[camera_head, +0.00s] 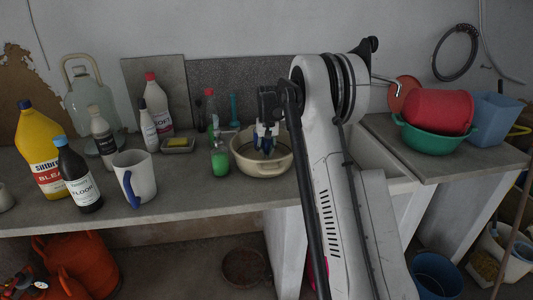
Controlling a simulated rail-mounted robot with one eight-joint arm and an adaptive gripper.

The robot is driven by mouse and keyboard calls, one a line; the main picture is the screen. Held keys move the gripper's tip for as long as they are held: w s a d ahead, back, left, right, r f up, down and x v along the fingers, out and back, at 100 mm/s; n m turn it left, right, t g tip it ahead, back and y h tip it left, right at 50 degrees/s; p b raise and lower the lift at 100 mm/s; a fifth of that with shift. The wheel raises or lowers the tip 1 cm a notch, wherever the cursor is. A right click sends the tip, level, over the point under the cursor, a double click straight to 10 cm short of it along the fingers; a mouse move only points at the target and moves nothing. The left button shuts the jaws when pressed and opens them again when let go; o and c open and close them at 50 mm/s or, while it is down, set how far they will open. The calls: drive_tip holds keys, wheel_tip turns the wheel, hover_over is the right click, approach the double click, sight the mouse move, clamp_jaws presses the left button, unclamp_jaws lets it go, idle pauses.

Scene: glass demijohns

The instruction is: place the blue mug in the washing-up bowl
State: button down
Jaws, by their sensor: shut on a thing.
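The washing-up bowl appears to be the cream round bowl (272,169) on the worktop, left of my arm. My gripper (266,143) reaches down over the bowl, with its fingertips at or inside the rim. It is shut on a small dark-blue thing (267,146), which looks like the blue mug but is mostly hidden by the fingers. I cannot tell whether it touches the bowl's bottom. A larger white mug with a blue handle (135,178) stands upright at the worktop's front left, apart from my gripper.
A green soap bottle (220,158) stands close to the bowl's left side. A sponge dish (178,145) and several bottles, including a yellow one (39,147), stand further left with a glass demijohn (88,95). A green basin (434,140) holding a red tub is at right.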

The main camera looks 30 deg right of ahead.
drive_tip(key=shift+f, duration=0.15)
drive_tip(key=c, duration=1.8)
unclamp_jaws()
